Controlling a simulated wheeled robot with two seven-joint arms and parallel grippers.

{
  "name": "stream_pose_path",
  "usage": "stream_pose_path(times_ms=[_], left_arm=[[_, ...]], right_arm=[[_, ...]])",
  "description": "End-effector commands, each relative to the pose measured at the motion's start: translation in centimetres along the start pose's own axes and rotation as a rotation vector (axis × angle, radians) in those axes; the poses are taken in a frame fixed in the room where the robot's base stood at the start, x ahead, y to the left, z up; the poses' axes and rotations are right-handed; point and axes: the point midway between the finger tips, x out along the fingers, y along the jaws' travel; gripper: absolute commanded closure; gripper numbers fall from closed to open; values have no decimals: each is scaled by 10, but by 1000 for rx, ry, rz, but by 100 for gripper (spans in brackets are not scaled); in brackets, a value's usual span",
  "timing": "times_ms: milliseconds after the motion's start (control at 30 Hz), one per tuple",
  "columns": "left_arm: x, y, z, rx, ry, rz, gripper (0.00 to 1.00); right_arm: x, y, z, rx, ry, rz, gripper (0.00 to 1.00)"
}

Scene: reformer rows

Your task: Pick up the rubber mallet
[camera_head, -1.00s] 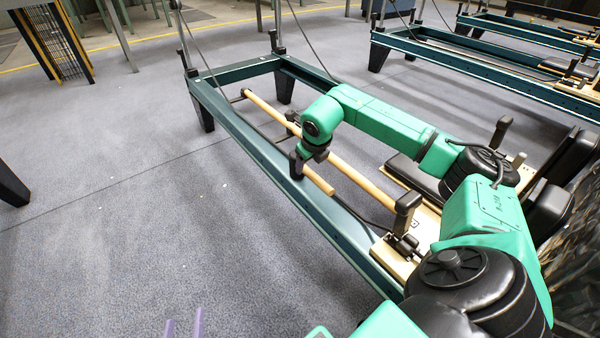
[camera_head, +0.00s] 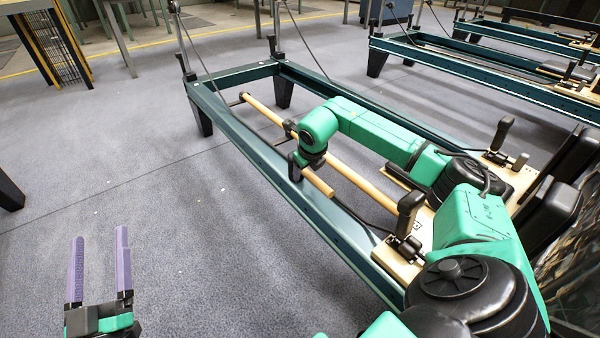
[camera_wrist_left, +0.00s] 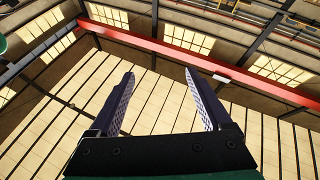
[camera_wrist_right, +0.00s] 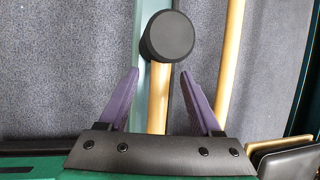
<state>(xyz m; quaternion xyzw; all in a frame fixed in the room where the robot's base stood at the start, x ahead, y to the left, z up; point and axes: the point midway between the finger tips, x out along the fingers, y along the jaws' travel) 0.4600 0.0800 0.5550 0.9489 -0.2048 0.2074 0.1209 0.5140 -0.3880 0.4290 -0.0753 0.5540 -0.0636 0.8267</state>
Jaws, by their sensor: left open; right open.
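The rubber mallet has a black cylindrical head (camera_head: 296,168) and a light wooden handle (camera_head: 319,183). It is by the near long rail of the reformer frame. In the right wrist view the round black head (camera_wrist_right: 167,37) is ahead of my fingers, and the handle (camera_wrist_right: 158,95) runs back between them. My right gripper (camera_wrist_right: 160,72) is open around the handle's line; contact cannot be told. In the head view its fingers are hidden behind my wrist. My left gripper (camera_head: 99,233) is open and empty at lower left, its purple fingers pointing up, far from the mallet.
The teal reformer frame (camera_head: 250,150) has a long wooden pole (camera_head: 350,172) beside the mallet and a black upright handle (camera_head: 409,208) on its wooden board. More reformers (camera_head: 480,70) stand at upper right.

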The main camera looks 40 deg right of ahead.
Motion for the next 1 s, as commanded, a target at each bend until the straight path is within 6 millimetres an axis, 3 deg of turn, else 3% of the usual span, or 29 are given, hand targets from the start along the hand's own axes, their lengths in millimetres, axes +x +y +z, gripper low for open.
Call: stream_pose_path(times_ms=[233, 333, 533, 700, 1000], left_arm=[[21, 3, -56, 44, 177, 26, 18], [23, 4, -66, 51, 206, 31, 18], [24, 4, -67, 51, 208, 31, 18], [24, 4, -66, 51, 207, 31, 18], [24, 4, -67, 51, 207, 31, 18]], right_arm=[[13, 1, 0, 0, 0, 1, 34], [15, 0, 0, -1, -1, 0, 34], [14, 0, 0, -1, -1, 0, 34], [14, 0, 0, -1, 0, 0, 99], [13, 0, 1, 0, -3, 0, 100]])
